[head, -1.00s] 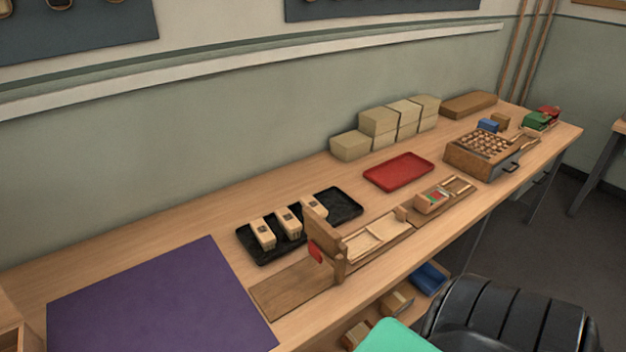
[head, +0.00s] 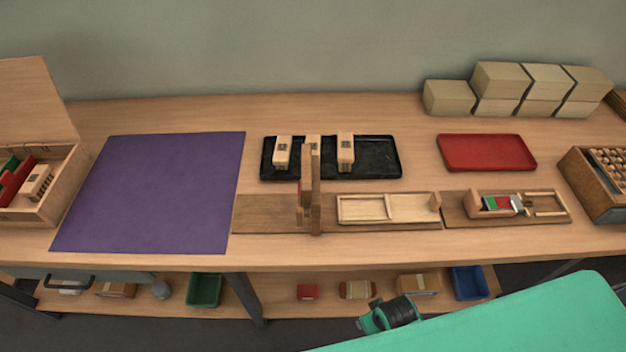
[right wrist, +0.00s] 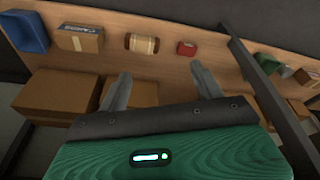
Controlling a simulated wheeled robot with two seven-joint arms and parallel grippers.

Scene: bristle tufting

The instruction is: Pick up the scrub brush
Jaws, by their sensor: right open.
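I cannot tell for certain which object is the scrub brush. Three pale wooden blocks with dark marks, one of them this block (head: 346,150), stand in a black tray (head: 385,158) in the head view; an upright wooden fixture (head: 315,190) partly hides the middle one. A similar block (head: 38,184) lies in an open wooden box (head: 70,185) at the left. My right gripper (right wrist: 162,86) is open and empty in the right wrist view, with the lower shelf beyond its fingers. My left gripper is not in view.
A purple mat (head: 155,190), a red tray (head: 487,152) and stacked tan blocks (head: 500,90) occupy the bench. The lower shelf holds a striped roll (right wrist: 142,43), a small red box (right wrist: 187,48), cartons (right wrist: 80,38) and a blue bin (right wrist: 25,30).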

